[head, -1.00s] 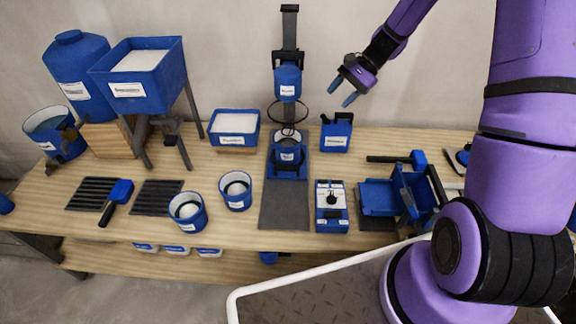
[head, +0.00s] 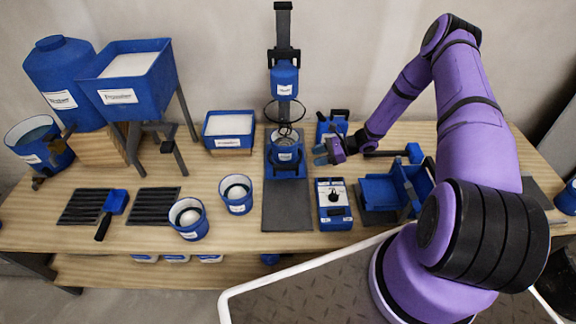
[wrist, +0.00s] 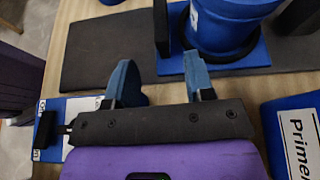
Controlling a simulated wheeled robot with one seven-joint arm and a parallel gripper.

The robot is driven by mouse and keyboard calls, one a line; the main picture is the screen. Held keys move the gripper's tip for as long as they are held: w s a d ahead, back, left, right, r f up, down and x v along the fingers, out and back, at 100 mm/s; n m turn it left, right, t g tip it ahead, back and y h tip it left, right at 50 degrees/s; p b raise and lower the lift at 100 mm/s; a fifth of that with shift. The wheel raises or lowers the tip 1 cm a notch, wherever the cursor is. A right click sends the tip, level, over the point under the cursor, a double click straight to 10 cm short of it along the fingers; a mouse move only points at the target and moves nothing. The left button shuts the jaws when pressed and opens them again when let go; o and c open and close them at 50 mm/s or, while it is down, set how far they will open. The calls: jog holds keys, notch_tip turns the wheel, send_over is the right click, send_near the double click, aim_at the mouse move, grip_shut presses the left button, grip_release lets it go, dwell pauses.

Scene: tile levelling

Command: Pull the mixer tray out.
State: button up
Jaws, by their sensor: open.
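The mixer stands at the back middle of the bench with its upright column and blue head (head: 285,80). Its blue tray (head: 286,173) sits low at the column's foot and bears a blue bucket (head: 284,153). In the wrist view the tray's edge (wrist: 235,68) shows under the bucket (wrist: 222,28), and a black bar (wrist: 162,28) stands out beside them. My gripper (head: 322,154) is open, low, just right of the tray. In the wrist view its two blue fingers (wrist: 162,88) are apart and empty, with the bar's near end just beyond and between the tips.
A blue primer container (head: 330,127) stands behind my gripper and shows close in the wrist view (wrist: 298,140). A blue and white control box (head: 333,204) is in front. A dark mat (head: 287,207) runs forward from the mixer, mostly bare. Two buckets stand to the left.

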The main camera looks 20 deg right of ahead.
aim_at(293, 165)
jog(key=x, duration=1.1)
jog(key=shift+f, duration=0.4)
grip_shut()
